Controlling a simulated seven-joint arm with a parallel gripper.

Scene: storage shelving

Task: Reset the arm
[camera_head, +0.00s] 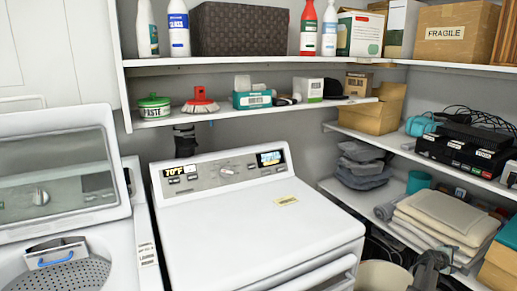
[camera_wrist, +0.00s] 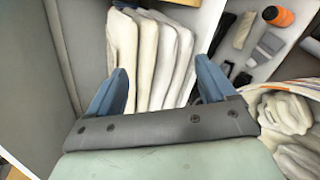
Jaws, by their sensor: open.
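My gripper (camera_wrist: 160,72) shows in the wrist view, with its two blue fingers spread wide apart. It is open and nothing is between the fingers. Pale folded cloths (camera_wrist: 150,45) stand beyond the fingertips; I cannot tell the exact gap. In the head view I cannot make out the gripper clearly. A dark grey shape at the lower right edge there is too partial to identify.
A white dryer (camera_head: 250,225) fills the head view's middle, beside an open-lidded washer (camera_head: 60,165). Shelves above hold bottles, a woven basket (camera_head: 238,29) and boxes. Right shelves hold folded towels (camera_head: 445,218) and black electronics (camera_head: 465,148).

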